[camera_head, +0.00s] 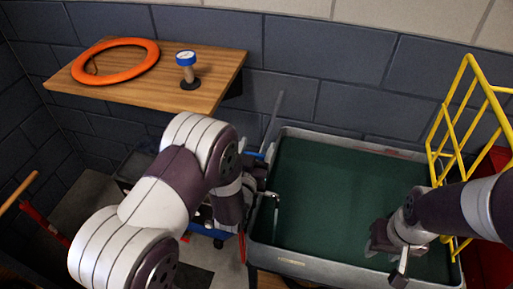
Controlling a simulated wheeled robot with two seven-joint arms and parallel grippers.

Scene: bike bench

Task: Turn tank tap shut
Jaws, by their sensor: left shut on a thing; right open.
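The tank (450,264) is a grey tub with a dark green inside, standing at the right of centre. A thin metal spout (276,205) bends down over its left side and seems to belong to the tap. My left gripper (262,186) is at the tank's left rim, beside the spout. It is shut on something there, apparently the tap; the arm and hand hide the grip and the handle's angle. My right gripper (388,262) is open and empty over the right part of the tank.
A wooden shelf (130,95) on the wall holds an orange ring (112,73) and a blue-topped object (187,68). A grey bar (274,118) rises behind the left hand. A yellow rack (455,125) stands at the tank's right. A red object (494,255) lies beyond it.

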